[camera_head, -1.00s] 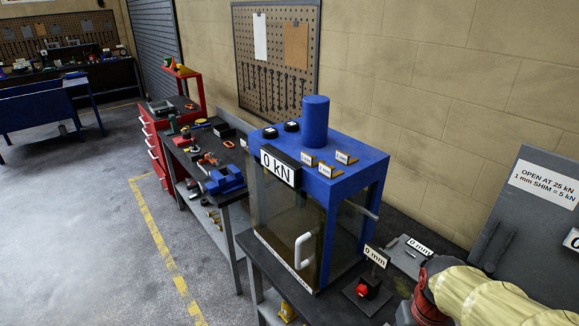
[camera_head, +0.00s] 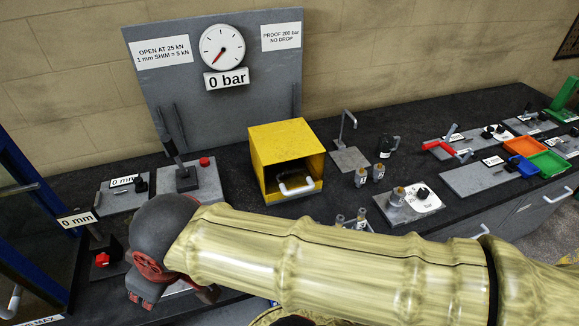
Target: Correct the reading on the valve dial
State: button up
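A round white dial (camera_head: 222,45) is mounted on the upright grey panel (camera_head: 215,110). Its red needle points to the lower left, and the plate (camera_head: 226,79) below it reads "0 bar". A sign (camera_head: 164,52) left of the dial says "OPEN AT 25 kN, 1 mm SHIM = 5 kN". Another sign (camera_head: 281,36) on the right says "PROOF 200 bar NO DROP". A grey block (camera_head: 195,184) with a dark lever and a red knob stands below the panel. My arm crosses the foreground to a dark and red end at lower left; I cannot make out gripper fingers there.
A yellow open-fronted box (camera_head: 287,140) stands right of the lever block. Small cylinders (camera_head: 361,177) and a stand with a bent rod (camera_head: 348,135) are beside it. Orange (camera_head: 524,146) and green (camera_head: 548,162) trays lie farther right. A "0 mm" gauge (camera_head: 78,219) stands left.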

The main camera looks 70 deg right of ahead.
aim_at(422, 193)
jog(key=z, duration=3.6)
